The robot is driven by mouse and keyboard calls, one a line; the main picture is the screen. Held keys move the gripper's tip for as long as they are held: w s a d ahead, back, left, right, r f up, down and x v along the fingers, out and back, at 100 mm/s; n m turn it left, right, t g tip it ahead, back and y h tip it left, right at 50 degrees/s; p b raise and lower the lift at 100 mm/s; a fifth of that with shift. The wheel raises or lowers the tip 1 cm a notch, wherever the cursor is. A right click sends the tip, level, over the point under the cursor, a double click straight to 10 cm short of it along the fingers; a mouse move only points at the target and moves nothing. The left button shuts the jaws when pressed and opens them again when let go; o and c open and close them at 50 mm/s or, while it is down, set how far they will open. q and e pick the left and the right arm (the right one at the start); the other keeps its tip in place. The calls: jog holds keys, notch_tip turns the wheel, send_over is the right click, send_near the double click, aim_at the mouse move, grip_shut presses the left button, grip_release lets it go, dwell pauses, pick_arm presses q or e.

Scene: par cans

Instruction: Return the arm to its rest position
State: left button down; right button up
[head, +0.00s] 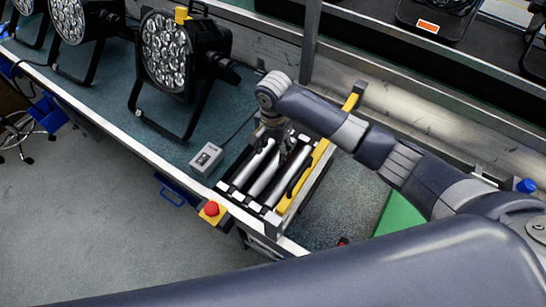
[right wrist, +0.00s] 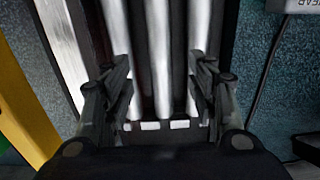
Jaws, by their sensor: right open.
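My right arm reaches in from the right of the head view. Its right gripper (head: 272,133) points down over the far end of a black-edged rack (head: 226,187) holding silver tubes (head: 263,178). In the right wrist view the right gripper (right wrist: 164,75) has its two fingers spread wide, one on each side of several pale tubes (right wrist: 160,40). No object shows clamped between the fingers. I cannot tell whether the fingertips touch the tubes or the rack. My left gripper is not in view.
Par cans (head: 165,50) stand on the bench at the left and back. A yellow bar (head: 303,178) lies along the rack's right side. A small grey box (head: 206,158) and a red button (head: 212,208) are at its left. A metal beam (head: 420,105) runs behind my arm.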

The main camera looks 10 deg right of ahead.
notch_tip(320, 180, up, 6)
jog(key=shift+f, duration=0.1)
